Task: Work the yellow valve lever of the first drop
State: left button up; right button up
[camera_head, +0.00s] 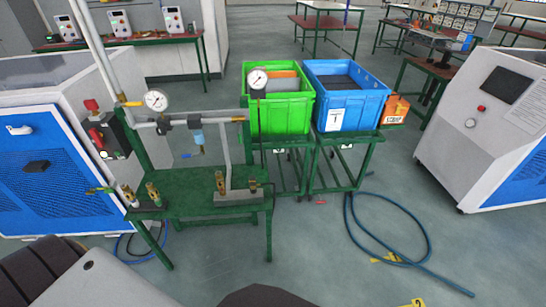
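A green-framed bench (195,187) stands in front of me, carrying grey pipework (205,117). A small yellow lever (132,103) sits on the pipe at the left, just left of a round gauge (155,100). Another small yellow lever (238,118) shows near the right end of the horizontal pipe. I cannot tell which of them belongs to the first drop, nor exactly how either is turned. Neither of my grippers is in view; only parts of my own body show at the bottom edge.
A green crate (287,113) and a blue crate (333,118) stand on green stands behind the bench. Several brass fittings (220,183) stand along the bench top. A blue hose (423,240) lies on the floor at right. White-and-blue machines flank both sides.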

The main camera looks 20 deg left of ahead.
aim_at(130, 104)
jog(key=l+u, duration=0.1)
jog(key=u, duration=2.1)
jog(key=j, duration=0.05)
